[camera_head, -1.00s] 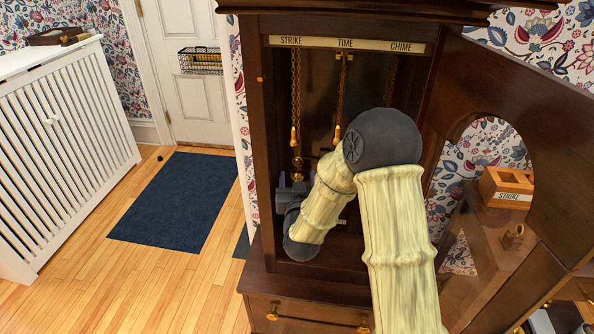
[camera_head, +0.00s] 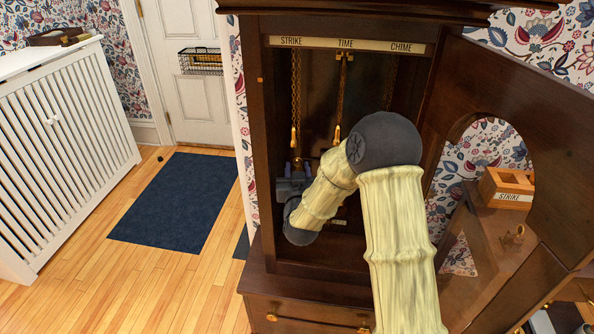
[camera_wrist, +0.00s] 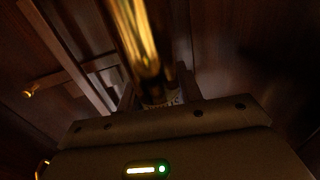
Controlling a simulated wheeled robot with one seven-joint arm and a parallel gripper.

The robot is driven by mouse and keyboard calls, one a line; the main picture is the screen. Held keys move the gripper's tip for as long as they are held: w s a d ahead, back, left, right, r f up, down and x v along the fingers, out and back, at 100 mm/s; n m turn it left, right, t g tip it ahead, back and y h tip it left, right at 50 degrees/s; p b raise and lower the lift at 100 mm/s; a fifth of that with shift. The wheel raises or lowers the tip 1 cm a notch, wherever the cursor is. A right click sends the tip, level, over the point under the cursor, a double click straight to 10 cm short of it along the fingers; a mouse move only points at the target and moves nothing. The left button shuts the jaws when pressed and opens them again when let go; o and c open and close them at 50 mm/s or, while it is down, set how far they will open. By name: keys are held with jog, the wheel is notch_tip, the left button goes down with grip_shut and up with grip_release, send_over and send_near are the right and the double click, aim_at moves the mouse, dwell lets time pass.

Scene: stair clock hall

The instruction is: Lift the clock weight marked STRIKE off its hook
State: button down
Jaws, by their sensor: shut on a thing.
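The clock case (camera_head: 258,150) stands open, with a label strip (camera_head: 345,44) reading STRIKE, TIME and CHIME. A chain (camera_head: 296,85) hangs under STRIKE, with a brass end piece (camera_head: 294,136). My gripper (camera_head: 297,166) is low inside the case, below that chain, partly hidden by my arm. In the wrist view a shiny brass cylinder (camera_wrist: 140,45), the weight, rises between my fingers (camera_wrist: 155,92), which are shut on it. In the head view the weight is mostly hidden. I cannot tell whether it still touches its hook.
The case door (camera_head: 480,90) is swung open to the right. Beyond its opening are a wooden box (camera_head: 507,183) labelled STRIKE and a small brass piece (camera_head: 513,238). The TIME chain (camera_head: 341,95) hangs close to the right. A blue mat (camera_head: 180,200) lies on the floor.

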jog(key=c, duration=1.6)
grip_release()
jog(key=shift+r, duration=0.15)
grip_shut()
jog(key=shift+r, duration=0.8)
jog(key=shift+s, duration=0.1)
dwell(0.5)
jog(key=shift+s+a, duration=0.1)
jog(key=shift+s, duration=0.25)
jog(key=shift+s+a+b, duration=0.25)
jog(key=shift+s+b, duration=0.3)
jog(key=shift+s, duration=1.05)
jog(key=shift+s+a, duration=0.1)
jog(key=shift+s, duration=0.05)
